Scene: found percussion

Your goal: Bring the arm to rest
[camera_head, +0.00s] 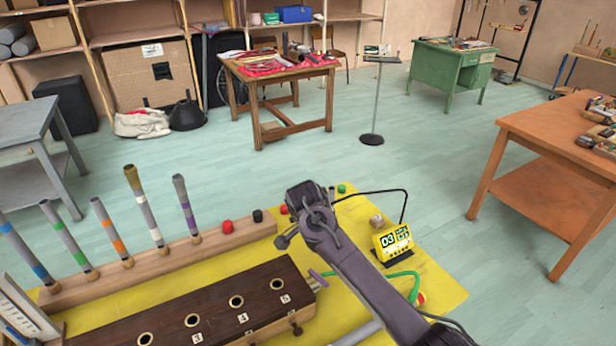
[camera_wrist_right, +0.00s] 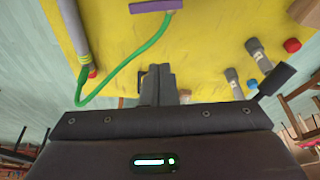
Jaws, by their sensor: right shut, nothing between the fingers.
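My right arm reaches in from the lower right of the head view. Its gripper (camera_head: 306,196) is held above the yellow mat (camera_head: 440,282), and the fingertips are hard to make out there. In the right wrist view the two fingers of the right gripper (camera_wrist_right: 157,80) are pressed together with nothing between them, above the yellow surface. My left gripper is not in view.
A wooden rack of tilted tubes (camera_head: 160,262) and a dark box with numbered holes (camera_head: 215,305) stand at the left. A yellow display device (camera_head: 392,242) and a green hose (camera_head: 416,284) are close to my right arm.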

